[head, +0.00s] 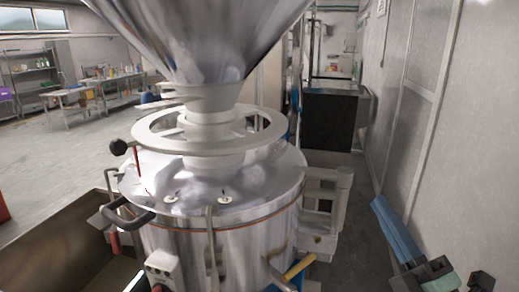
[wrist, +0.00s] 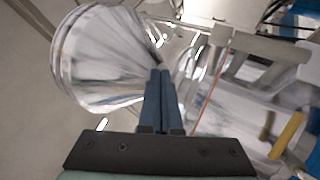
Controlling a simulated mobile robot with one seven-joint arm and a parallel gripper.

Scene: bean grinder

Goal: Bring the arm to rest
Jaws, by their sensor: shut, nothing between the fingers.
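My gripper (head: 381,204) is at the lower right of the head view, to the right of the bean grinder (head: 222,240) and apart from it. Its blue fingers point up and left, near the right wall. In the wrist view my gripper (wrist: 160,73) shows its two fingers side by side, closed with nothing between them. The grinder's metal hopper (wrist: 95,60) appears beyond the fingers at the left there. The large hopper (head: 200,35) stands above the drum in the head view. Most of my arm is out of the frame.
A yellow handle (head: 298,267) sticks out low on the grinder's right side; it also shows in the wrist view (wrist: 287,132). A black-knobbed lever (head: 119,147) is at the left. The grey wall (head: 480,120) bounds the right. A narrow strip of floor lies between grinder and wall.

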